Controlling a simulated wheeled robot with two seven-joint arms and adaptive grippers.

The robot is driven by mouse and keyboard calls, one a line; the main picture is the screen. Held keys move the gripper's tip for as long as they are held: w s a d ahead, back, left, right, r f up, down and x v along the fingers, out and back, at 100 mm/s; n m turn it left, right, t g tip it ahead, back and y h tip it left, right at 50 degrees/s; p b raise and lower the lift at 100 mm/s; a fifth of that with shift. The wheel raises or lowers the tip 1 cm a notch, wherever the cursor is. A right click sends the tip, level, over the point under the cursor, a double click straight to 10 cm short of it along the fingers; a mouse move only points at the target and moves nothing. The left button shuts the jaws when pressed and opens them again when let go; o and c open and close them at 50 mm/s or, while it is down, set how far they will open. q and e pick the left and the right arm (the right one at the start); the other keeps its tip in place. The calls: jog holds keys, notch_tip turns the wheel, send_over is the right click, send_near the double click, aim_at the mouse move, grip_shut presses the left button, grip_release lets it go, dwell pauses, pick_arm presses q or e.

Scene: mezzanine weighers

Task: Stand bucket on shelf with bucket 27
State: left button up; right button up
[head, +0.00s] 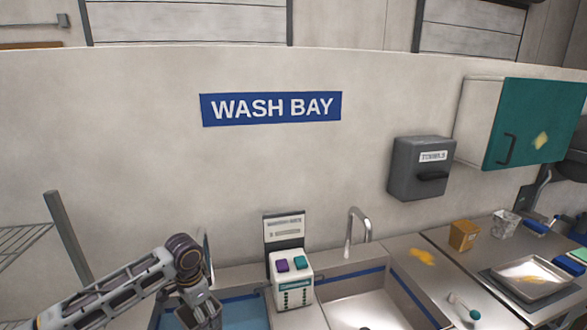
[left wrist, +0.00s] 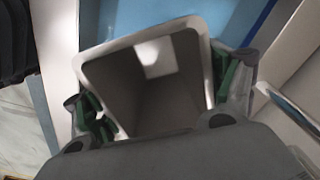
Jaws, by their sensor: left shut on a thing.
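My left gripper (head: 200,310) comes in from the lower left of the head view. In the left wrist view its two green-padded fingers (left wrist: 165,100) are shut on a grey bucket (left wrist: 150,85), one on either side of it. The bucket is open at the top and looks empty, with a bright patch inside. It is over a blue surface (left wrist: 125,15). No number on the bucket is visible. No shelf with a bucket 27 can be made out. My right gripper is not in view.
A wire rack (head: 25,240) stands at the left. A white dispenser (head: 290,280) with purple and teal buttons stands beside a steel sink (head: 370,308) with a tap (head: 357,230). A brown box (head: 463,236) and a metal tray (head: 530,278) are on the right counter.

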pick_arm(q)
jog(key=n, duration=0.3)
jog(key=shift+w+a+r, duration=0.1)
jog(key=shift+a, duration=0.1)
jog(key=shift+w+r+n, duration=0.15)
jog(key=shift+r+n, duration=0.2)
jog(key=shift+n, duration=0.85)
jog(key=s+d+f+n+b, duration=0.2)
jog(key=s+d+f+b, duration=0.2)
jog(key=f, duration=0.4)
jog(key=shift+s+d+f+n, duration=0.3)
jog(key=shift+s+d+f, duration=0.1)
jog(key=shift+s+d, duration=0.15)
jog(key=shift+r, duration=0.15)
